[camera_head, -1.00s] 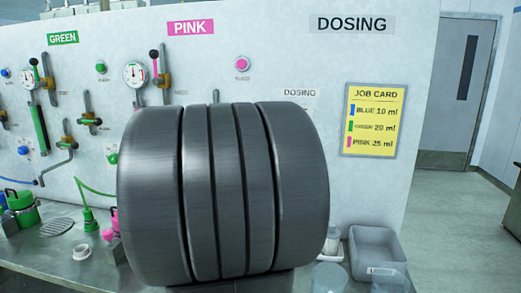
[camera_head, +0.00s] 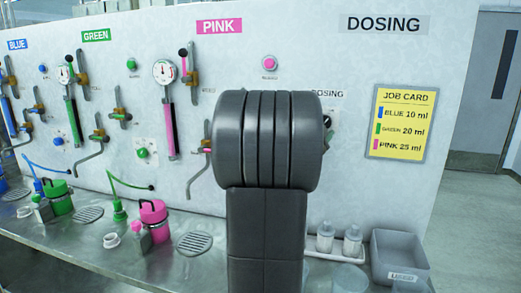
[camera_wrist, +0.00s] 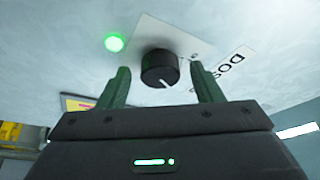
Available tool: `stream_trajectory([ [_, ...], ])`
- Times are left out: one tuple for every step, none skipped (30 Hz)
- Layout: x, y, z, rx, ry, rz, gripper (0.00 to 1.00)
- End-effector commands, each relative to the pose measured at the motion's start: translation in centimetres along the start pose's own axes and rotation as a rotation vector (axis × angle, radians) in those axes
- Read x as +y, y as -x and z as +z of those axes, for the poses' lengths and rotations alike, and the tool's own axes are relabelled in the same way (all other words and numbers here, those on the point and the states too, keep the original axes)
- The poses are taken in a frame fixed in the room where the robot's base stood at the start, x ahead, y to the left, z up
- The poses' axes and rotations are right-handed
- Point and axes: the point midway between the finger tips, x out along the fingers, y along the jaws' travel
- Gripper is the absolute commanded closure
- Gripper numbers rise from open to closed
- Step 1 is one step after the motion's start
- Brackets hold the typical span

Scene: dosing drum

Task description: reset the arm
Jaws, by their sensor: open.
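My gripper (camera_wrist: 160,88) shows in the wrist view with its two green fingers spread apart and nothing between them. A black dosing knob (camera_wrist: 159,68) with a white pointer line on a pale plate lies beyond the fingertips, apart from them as far as I can tell. A lit green lamp (camera_wrist: 114,43) is to the left of the knob. In the head view my own dark arm fills the middle and hides the gripper. Only a dark edge of the knob (camera_head: 327,121) shows beside it.
The panel carries a yellow job card (camera_head: 401,122) at right. On the bench are a grey bin (camera_head: 400,254), small bottles on a white tray (camera_head: 339,243), a pink container (camera_head: 154,219) and a green container (camera_head: 58,197). Open floor lies at far right.

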Motion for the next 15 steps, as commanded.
stream_trajectory([
  [0.0,0.0,0.0,0.0,0.001,-0.001,0.41],
  [0.0,0.0,0.0,0.0,0.002,-0.001,0.41],
  [0.0,0.0,0.0,0.0,0.001,-0.001,0.41],
  [0.0,0.0,0.0,0.0,0.001,-0.001,0.41],
  [0.0,0.1,0.0,0.0,0.001,-0.001,0.41],
  [0.0,0.1,0.0,0.0,0.001,-0.001,0.41],
  [0.0,0.1,0.0,0.0,0.001,-0.001,0.41],
  [0.0,0.1,0.0,0.0,0.0,-0.001,0.41],
  [0.0,0.2,0.0,0.0,-0.001,0.0,0.41],
  [0.0,0.4,0.0,0.0,-0.003,0.001,0.41],
  [0.0,0.6,0.0,0.0,-0.006,0.001,0.41],
  [0.0,0.9,0.0,0.001,-0.009,0.003,0.41],
  [0.0,1.3,0.1,0.0,-0.009,0.002,0.41],
  [0.0,1.7,0.1,0.0,-0.009,0.002,0.41],
  [0.0,2.3,0.1,-0.001,-0.009,0.001,0.41],
])
